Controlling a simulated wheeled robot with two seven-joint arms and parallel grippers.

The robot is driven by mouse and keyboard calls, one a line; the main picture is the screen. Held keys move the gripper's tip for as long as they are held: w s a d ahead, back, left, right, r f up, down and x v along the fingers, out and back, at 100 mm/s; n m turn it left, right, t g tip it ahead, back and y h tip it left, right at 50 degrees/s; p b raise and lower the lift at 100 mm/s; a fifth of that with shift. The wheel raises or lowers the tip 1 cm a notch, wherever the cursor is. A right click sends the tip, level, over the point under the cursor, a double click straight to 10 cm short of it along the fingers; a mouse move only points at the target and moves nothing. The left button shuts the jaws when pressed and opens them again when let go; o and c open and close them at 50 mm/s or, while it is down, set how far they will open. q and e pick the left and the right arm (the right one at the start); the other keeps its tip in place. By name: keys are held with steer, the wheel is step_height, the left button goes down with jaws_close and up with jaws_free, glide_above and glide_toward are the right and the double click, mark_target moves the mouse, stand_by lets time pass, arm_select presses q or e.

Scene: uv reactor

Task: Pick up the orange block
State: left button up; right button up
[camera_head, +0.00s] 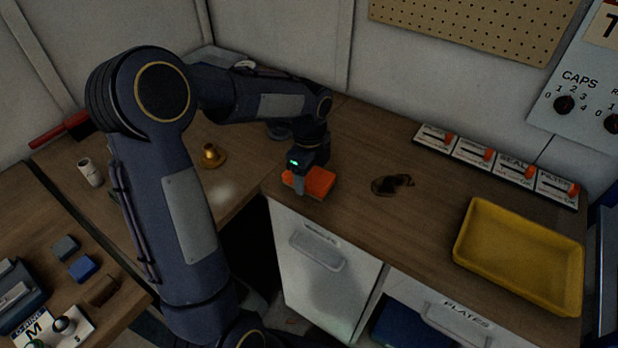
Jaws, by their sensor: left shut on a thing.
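The orange block (321,182) is at the near left corner of the wooden counter, above the white cabinet. My left arm reaches in from the left and bends down over it. My left gripper (300,185) points down and is shut on the orange block, at the block's left part. The gripper hides some of the block's back left side. I cannot tell whether the block rests on the counter or is slightly above it. My right gripper does not show.
A yellow tray (463,257) stands on the counter at the right. A small dark brown object (390,184) lies right of the block. A row of switches (495,167) lines the back. A brass piece (212,157) stands on the left bench.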

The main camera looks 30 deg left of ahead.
mark_target(309, 175)
arm_select(q)
steer(key=shift+c, duration=0.6)
steer(key=shift+r, duration=0.1)
steer(key=shift+r, duration=0.2)
steer(key=r, duration=0.3)
steer(key=shift+s+d+r, duration=0.15)
steer(key=shift+s+r, duration=0.05)
steer(key=s+d+r+b, duration=0.1)
steer(key=s+d+r, duration=0.4)
steer(key=s+r, duration=0.4)
steer(key=s, duration=0.3)
steer(key=shift+s+d, duration=0.15)
steer(key=shift+s, duration=0.05)
